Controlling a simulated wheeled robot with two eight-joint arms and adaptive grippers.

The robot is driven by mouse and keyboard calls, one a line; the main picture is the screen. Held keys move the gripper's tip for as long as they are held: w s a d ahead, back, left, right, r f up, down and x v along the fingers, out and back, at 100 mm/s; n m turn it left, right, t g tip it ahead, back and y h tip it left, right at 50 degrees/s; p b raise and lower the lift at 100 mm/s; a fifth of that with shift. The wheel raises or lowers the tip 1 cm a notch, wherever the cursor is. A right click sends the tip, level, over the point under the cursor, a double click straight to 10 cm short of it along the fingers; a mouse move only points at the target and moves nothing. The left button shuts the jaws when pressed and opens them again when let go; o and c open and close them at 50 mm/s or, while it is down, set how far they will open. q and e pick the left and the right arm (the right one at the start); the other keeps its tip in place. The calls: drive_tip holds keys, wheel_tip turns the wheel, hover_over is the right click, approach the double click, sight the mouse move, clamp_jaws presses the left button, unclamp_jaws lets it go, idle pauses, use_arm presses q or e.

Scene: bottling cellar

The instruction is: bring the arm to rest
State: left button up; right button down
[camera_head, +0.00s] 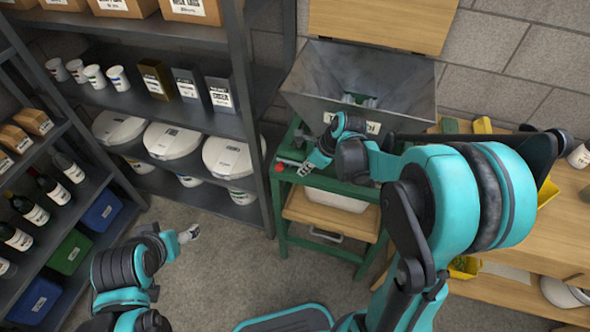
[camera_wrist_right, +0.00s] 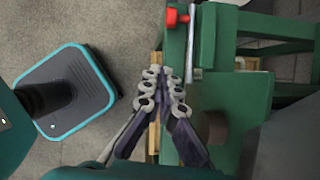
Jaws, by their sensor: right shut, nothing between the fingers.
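My right gripper (camera_wrist_right: 163,78) is shut with nothing between its fingers in the right wrist view. In the head view the right gripper (camera_head: 304,168) is at the left end of the green stand (camera_head: 283,200), close to a red knob (camera_head: 279,168). I cannot tell whether it touches the stand. The red knob also shows in the right wrist view (camera_wrist_right: 172,18), ahead of the fingers. My left gripper (camera_head: 189,234) hangs over the bare floor at the lower left; its fingers are too small to tell open from shut.
A grey metal hopper (camera_head: 330,75) sits on the green stand. A wooden bench (camera_head: 545,190) with yellow bins stands at the right. Dark shelves (camera_head: 245,90) hold cups, boxes and white tubs; another rack at the left holds bottles and bins (camera_head: 103,211). The floor (camera_head: 215,270) between is clear.

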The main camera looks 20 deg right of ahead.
drive_tip(key=p+v, duration=0.1)
drive_tip(key=v, duration=0.5)
drive_tip(key=shift+w+p, duration=0.1)
drive_tip(key=shift+p, duration=0.3)
drive_tip(key=s+a+r+n+t+h, duration=0.1)
drive_tip(key=s+r+n, duration=0.2)
drive_tip(key=s+n, duration=0.4)
drive_tip(key=s+a+r+n+t+h, duration=0.1)
drive_tip(key=s+n, duration=0.6)
drive_tip(key=n, duration=1.2)
drive_tip(key=shift+s+a+r+t+h, duration=0.25)
drive_tip(key=shift+r+t+h, duration=0.55)
drive_tip(key=shift+r, duration=0.3)
